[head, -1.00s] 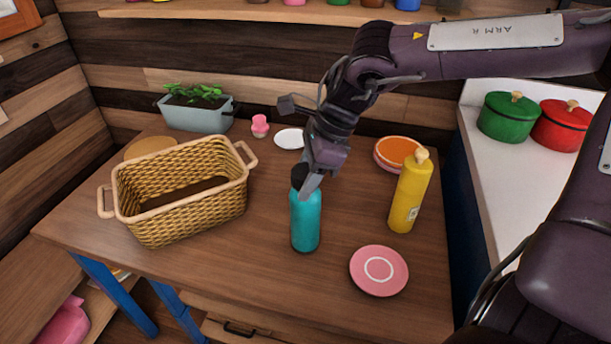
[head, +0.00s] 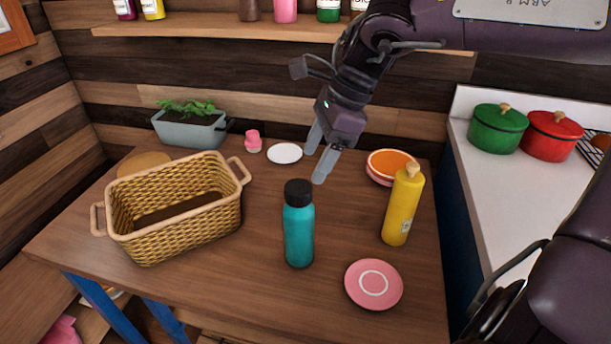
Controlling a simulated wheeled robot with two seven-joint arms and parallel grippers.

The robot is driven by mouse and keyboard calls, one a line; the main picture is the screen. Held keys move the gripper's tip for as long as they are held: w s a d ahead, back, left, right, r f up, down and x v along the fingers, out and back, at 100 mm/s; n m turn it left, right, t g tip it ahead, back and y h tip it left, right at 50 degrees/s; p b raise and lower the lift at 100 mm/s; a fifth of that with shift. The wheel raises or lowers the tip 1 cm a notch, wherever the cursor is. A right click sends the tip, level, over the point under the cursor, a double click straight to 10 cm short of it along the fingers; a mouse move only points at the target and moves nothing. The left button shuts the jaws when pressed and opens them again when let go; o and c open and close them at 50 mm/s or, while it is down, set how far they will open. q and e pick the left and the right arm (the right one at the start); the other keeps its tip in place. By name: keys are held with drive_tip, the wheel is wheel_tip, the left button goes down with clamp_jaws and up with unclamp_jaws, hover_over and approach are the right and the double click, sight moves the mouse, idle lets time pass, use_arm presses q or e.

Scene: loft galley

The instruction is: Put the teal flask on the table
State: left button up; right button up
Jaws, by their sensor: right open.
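The teal flask (head: 299,236) with a black cap stands upright on the wooden table (head: 240,285), near the middle. My right gripper (head: 317,159) is open and empty above and behind the flask in the head view, apart from its cap. Nothing is between its two grey fingers. My left gripper is not in view.
A wicker basket (head: 190,231) stands left of the flask. A yellow bottle (head: 402,210) is to its right and a pink saucer (head: 373,285) to its front right. Stacked plates (head: 389,163), a white plate (head: 285,153), a pink shaker (head: 253,142) and a planter (head: 190,130) stand behind.

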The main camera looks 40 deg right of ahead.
drive_tip(key=v, duration=0.3)
idle(0.5)
